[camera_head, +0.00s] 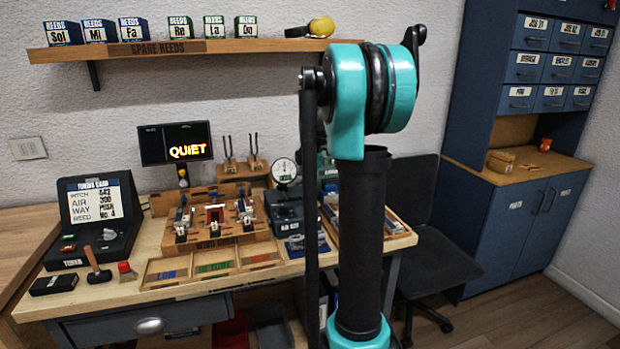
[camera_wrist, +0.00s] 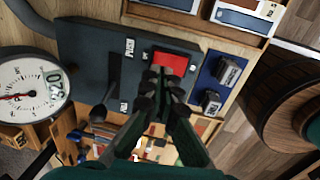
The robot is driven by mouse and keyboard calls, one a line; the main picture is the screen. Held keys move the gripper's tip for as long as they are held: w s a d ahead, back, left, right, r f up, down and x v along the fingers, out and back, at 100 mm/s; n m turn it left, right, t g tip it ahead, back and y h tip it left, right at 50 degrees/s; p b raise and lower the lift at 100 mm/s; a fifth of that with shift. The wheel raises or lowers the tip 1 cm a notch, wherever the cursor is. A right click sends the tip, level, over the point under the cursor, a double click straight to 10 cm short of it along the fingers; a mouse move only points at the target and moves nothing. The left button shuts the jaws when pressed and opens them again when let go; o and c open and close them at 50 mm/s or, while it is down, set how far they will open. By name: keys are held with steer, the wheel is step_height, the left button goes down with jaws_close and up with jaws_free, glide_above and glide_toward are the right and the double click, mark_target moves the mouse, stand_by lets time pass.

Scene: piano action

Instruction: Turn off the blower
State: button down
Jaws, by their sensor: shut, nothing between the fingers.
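The blower shows in the wrist view as a dark grey box (camera_wrist: 80,55) with small white labels too small to read. A red switch (camera_wrist: 172,60) is set in its top, and a dark lever (camera_wrist: 112,82) stands to the left of it. My gripper (camera_wrist: 158,76) is shut and empty, its fingertips over the near left part of the red switch and partly hiding it. I cannot tell whether they touch it.
A round gauge (camera_wrist: 28,90) stands left of the box; it also shows in the head view (camera_head: 285,171). A blue plate (camera_wrist: 222,78) with two dark blocks lies to the right. The screen (camera_head: 176,143) reads QUIET. A chair (camera_head: 430,250) stands at right.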

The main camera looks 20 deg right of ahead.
mark_target(309, 204)
steer(key=shift+w+f, duration=0.15)
steer(key=shift+f, duration=1.3)
steer(key=shift+w+f, duration=0.15)
steer(key=shift+f, duration=0.15)
steer(key=shift+s+r, duration=0.2)
steer(key=shift+s, duration=0.6)
